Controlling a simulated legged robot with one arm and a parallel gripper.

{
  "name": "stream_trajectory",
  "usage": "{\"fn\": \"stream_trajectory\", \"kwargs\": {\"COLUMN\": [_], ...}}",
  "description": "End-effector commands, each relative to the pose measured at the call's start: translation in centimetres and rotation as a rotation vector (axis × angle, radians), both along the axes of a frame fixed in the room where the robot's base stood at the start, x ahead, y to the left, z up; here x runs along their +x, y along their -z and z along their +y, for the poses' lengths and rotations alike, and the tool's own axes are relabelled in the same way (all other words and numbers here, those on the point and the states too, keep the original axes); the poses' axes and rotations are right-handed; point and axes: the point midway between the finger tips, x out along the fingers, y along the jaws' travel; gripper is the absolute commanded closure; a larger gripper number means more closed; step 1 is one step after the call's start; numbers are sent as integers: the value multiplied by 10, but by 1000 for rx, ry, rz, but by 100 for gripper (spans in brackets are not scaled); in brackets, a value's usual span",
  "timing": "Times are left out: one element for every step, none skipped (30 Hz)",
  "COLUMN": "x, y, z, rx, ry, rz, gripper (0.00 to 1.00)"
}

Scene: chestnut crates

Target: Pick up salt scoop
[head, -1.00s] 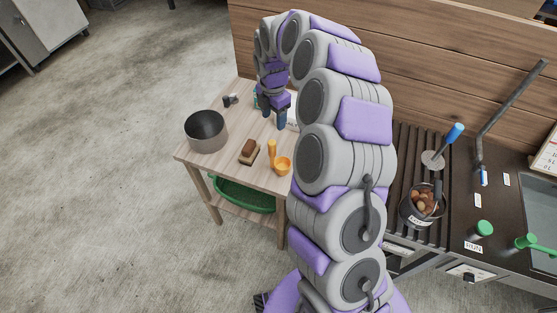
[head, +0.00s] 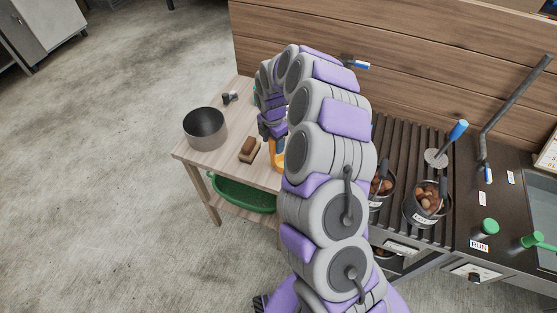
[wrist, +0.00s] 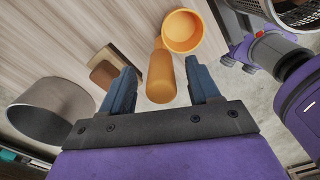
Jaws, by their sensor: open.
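The salt scoop, a yellow-orange scoop with a round bowl, lies on the small wooden table. In the head view the scoop (head: 278,161) is mostly hidden by my arm. In the wrist view its bowl (wrist: 182,32) is beyond my fingertips and its thick handle (wrist: 161,76) points back towards the gripper. My gripper (wrist: 161,68) is open, with one blue finger on each side of the handle. Gaps show between the handle and both fingers. I cannot tell how high the fingertips are above the table. In the head view my gripper (head: 272,132) is over the table, by the scoop.
A wood-backed brush (head: 249,149) and a grey pot (head: 205,129) are left of the scoop on the table (head: 200,160). A green basket (head: 242,197) is on the shelf below. A pot of chestnuts (head: 427,207) stands on the slatted counter at right.

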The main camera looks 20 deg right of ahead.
Motion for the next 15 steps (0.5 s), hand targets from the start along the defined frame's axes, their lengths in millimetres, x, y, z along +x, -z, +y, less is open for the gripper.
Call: {"fn": "stream_trajectory", "kwargs": {"x": [-1,0,-1,-1,-1,-1,-1,-1,-1,-1,-1,-1,-1,-1,-1], "y": [11,16,22,26,30,33,34,34,34,34,33,33,33,33,33], "z": [1,2,1,1,1,1,0,0,0,0,0,0,0,0,0], "rx": [0,0,1,1,0,0,0,0,0,0,0,0,0,0,0], "ry": [-1,0,1,1,2,1,1,1,1,1,1,1,1,1,1], "rz": [2,1,3,3,4,4,3,3,2,2,1,1,1,1,2], "gripper": [39,39,39,39,39,39,39,39,39,39,39,39,39,41,44]}}
